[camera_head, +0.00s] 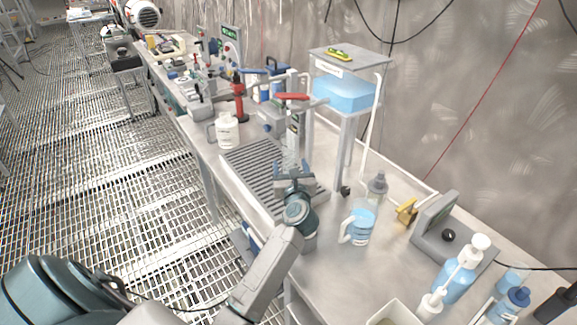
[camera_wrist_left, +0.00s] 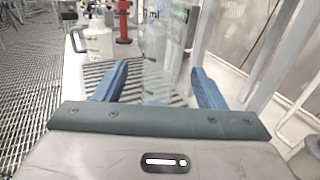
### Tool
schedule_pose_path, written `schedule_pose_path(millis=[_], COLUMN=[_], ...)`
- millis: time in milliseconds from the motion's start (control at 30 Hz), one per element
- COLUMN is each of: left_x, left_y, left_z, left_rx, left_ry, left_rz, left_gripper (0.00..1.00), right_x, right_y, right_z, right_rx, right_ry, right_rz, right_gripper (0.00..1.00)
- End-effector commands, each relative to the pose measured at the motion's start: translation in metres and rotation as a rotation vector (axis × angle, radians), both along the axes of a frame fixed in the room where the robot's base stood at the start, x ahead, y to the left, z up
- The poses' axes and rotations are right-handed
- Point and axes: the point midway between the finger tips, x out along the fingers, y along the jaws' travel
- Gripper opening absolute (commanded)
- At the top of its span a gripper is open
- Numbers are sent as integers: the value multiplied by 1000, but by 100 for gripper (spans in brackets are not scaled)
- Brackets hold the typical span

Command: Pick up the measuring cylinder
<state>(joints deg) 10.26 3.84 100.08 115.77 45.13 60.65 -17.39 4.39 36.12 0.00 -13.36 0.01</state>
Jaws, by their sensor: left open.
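The measuring cylinder (camera_wrist_left: 157,42) is clear and upright, with printed marks on its wall. It stands at the grey ribbed rack (camera_head: 252,165), and its base is hard to make out. In the head view the cylinder (camera_head: 290,157) shows only faintly beyond my left gripper (camera_head: 292,170). My left gripper is open, with its blue fingers pointing at the cylinder. In the left wrist view the cylinder appears between the fingers of the gripper (camera_wrist_left: 158,75), and I cannot tell whether they touch it. My right gripper is not in view.
A white jug (camera_head: 227,130) and a red stand (camera_head: 239,103) are beyond the rack. A post with a red lever (camera_head: 291,96) and a raised blue tank (camera_head: 343,91) stand close behind. A blue-liquid jug (camera_head: 361,223), grey scale (camera_head: 436,219) and pump bottles are to the right.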

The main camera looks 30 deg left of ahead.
Motion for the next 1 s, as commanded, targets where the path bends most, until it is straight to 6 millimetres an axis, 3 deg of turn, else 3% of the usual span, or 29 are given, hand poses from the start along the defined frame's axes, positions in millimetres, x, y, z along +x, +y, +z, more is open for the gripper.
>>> schedule_pose_path(millis=[133,300,567,600,833,1000], left_x=[17,33,36,36,36,36], left_y=[15,28,30,30,30,30], left_z=[7,4,2,2,2,3], left_rx=[4,3,2,2,1,2], left_ry=[1,1,-1,-1,0,-1], left_rz=[1,0,0,0,0,0], left_gripper=[64,64,64,62,17,14], right_x=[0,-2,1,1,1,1], right_y=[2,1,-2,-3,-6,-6], right_z=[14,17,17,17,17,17], right_rx=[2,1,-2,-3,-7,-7], right_ry=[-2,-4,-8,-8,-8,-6], right_rz=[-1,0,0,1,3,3], right_gripper=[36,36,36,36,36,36])
